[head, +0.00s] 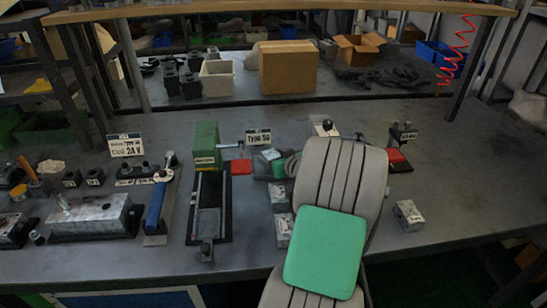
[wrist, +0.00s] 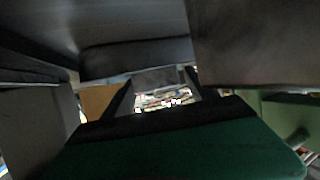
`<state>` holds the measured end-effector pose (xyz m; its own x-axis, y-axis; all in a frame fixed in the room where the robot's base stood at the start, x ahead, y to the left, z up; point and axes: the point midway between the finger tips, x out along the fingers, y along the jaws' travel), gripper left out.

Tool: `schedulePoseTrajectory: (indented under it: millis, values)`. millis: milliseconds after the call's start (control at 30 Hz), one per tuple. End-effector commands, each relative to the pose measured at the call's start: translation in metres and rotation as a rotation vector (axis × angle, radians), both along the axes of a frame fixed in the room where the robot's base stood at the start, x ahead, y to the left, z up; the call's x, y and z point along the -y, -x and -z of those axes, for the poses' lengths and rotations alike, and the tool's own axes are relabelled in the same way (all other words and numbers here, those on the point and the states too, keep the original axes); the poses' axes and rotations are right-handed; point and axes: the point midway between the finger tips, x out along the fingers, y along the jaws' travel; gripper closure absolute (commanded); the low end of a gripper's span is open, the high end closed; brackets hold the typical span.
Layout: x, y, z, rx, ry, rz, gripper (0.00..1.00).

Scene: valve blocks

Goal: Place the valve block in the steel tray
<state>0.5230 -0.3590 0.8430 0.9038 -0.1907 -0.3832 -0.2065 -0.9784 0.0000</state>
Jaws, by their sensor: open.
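A small silver block with dark holes, which looks like a valve block (head: 408,215), sits on the bench to the right of my arm. Two similar silver blocks (head: 283,231) stand just left of my arm, partly covered by it. A long dark tray-like fixture (head: 208,208) lies left of them; I cannot tell whether it is the steel tray, and no other clear steel tray shows. My gripper (wrist: 157,95) shows in the wrist view as two dark fingers set apart, with a bright speckled patch seen between them. In the head view my gripper is hidden behind my arm.
A large grey block on a dark base (head: 92,216) and a blue-handled tool (head: 156,207) stand at the left. A green box (head: 206,146) and a red pad (head: 241,167) are behind. A cardboard box (head: 286,68) stands farther back. Bench right of the silver block is clear.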

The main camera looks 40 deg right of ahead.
Motion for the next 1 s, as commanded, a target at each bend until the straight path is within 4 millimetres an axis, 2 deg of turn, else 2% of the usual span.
schedulePoseTrajectory:
  millis: [167, 267, 500, 633, 767, 1000]
  values:
    - [0.000, 0.004, -0.005, 0.000, 0.000, 0.001, 0.33]
    - [-0.003, 0.022, -0.012, 0.001, 0.001, 0.005, 0.33]
    - [-0.014, 0.079, -0.036, 0.002, 0.002, 0.006, 0.33]
    - [-0.019, 0.099, -0.044, 0.001, 0.001, 0.004, 0.33]
    - [-0.022, 0.108, -0.048, 0.000, -0.001, 0.000, 0.33]
    - [-0.023, 0.108, -0.048, 0.000, 0.000, -0.001, 0.33]
